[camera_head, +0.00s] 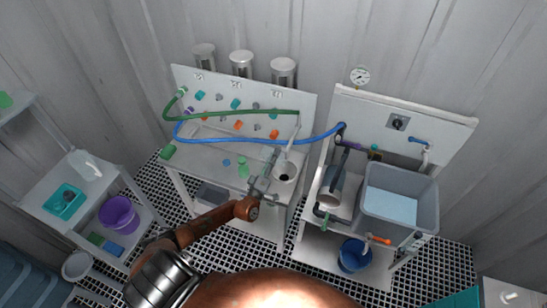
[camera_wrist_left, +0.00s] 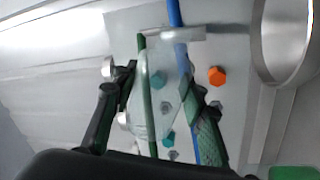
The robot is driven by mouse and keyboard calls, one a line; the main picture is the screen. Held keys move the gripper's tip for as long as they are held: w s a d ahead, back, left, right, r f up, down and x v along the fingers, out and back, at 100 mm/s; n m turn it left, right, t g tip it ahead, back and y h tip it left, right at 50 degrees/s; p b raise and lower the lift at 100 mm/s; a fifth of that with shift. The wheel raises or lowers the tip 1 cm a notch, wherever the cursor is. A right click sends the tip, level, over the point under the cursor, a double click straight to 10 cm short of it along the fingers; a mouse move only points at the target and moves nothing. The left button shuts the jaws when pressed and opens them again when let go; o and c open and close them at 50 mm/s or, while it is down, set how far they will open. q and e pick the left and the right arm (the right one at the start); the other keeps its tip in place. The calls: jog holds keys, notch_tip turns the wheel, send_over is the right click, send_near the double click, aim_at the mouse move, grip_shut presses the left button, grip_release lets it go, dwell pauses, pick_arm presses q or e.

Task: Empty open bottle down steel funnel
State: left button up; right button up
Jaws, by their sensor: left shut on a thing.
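My left gripper (camera_head: 264,182) is over the bench, just left of the steel funnel (camera_head: 286,172). In the left wrist view the gripper (camera_wrist_left: 155,100) is shut on a clear, pale bottle (camera_wrist_left: 152,85), with a dark finger on each side. The funnel's wide round rim (camera_wrist_left: 258,45) shows at the upper right there, apart from the bottle. The bottle's mouth and contents cannot be made out. My right gripper is not in view.
A green hose (camera_head: 230,115) and a blue hose (camera_head: 255,141) cross the bench's back panel. A sink (camera_head: 400,205) is at the right, and a shelf with a white jug (camera_head: 84,165) at the left.

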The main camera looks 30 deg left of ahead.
pick_arm(q)
notch_tip(320, 180, down, 5)
jog(key=a+n+g+y+b, duration=0.2)
jog(key=a+n+y+b, duration=0.15)
jog(key=n+b, duration=0.85)
jog(key=d+r+n+p, duration=0.1)
jog(key=r+n+p, duration=0.1)
jog(key=n+p, duration=0.1)
jog(key=d+r+n+g+y+p, duration=0.1)
jog(key=d+r+n+p, duration=0.1)
jog(key=n, duration=0.3)
jog(key=d+r+n+p, duration=0.1)
jog(key=r+n+p, duration=0.1)
jog(key=n+p, duration=0.2)
jog(key=shift+w+d+r+n+g+y, duration=0.1)
jog(key=shift+d+r+n+g+y, duration=0.2)
jog(key=shift+n+g, duration=0.15)
jog(key=shift+w+d+r+n+p, duration=0.1)
jog(key=shift+d+r+n+p, duration=0.2)
jog(key=shift+n+p, duration=0.5)
jog(key=shift+f, duration=0.15)
